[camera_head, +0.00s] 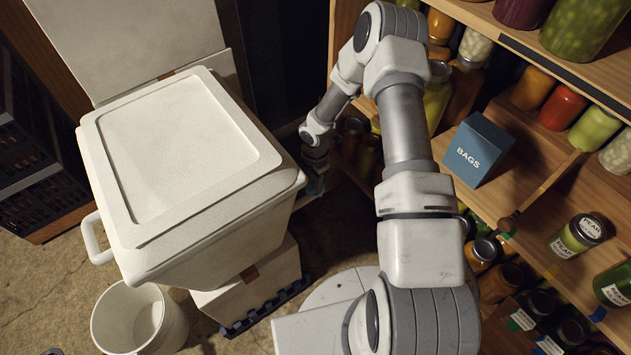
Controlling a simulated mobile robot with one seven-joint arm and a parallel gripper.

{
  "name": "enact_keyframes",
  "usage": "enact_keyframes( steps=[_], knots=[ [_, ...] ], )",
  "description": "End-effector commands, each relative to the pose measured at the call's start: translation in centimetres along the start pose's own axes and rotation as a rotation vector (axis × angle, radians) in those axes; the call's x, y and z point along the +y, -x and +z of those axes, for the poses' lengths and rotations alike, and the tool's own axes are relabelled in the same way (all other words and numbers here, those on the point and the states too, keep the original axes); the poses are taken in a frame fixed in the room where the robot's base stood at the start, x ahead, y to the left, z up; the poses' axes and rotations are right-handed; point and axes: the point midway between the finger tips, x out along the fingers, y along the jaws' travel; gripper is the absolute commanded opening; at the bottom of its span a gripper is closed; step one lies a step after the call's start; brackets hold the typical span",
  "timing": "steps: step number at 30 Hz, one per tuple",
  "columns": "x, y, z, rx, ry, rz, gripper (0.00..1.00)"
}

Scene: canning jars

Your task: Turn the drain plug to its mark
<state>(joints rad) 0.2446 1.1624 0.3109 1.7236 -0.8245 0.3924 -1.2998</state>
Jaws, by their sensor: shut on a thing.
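A big white cooler (180,155) with a closed lid stands at left centre, raised on a pale block. My arm reaches away from the camera and bends down to the cooler's far right side. My gripper (315,186) is small and dark there, low beside the cooler wall, shut on what appears to be the drain plug.
A white bucket (138,318) stands on the floor at the cooler's front left. Wooden shelves (540,160) with several jars and a blue BAGS box (473,150) stand close along my arm's right side. Dark crates (35,150) stand at far left.

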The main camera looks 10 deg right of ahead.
Motion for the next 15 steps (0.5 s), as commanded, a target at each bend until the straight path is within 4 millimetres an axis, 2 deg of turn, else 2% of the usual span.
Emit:
enact_keyframes(
  steps=[14, 15],
  knots=[
    [-0.01, 0.02, 0.01, 0.000, 0.014, 0.000, 0.00],
    [-0.01, 0.02, 0.01, 0.000, 0.014, 0.000, 0.35]
  ],
)
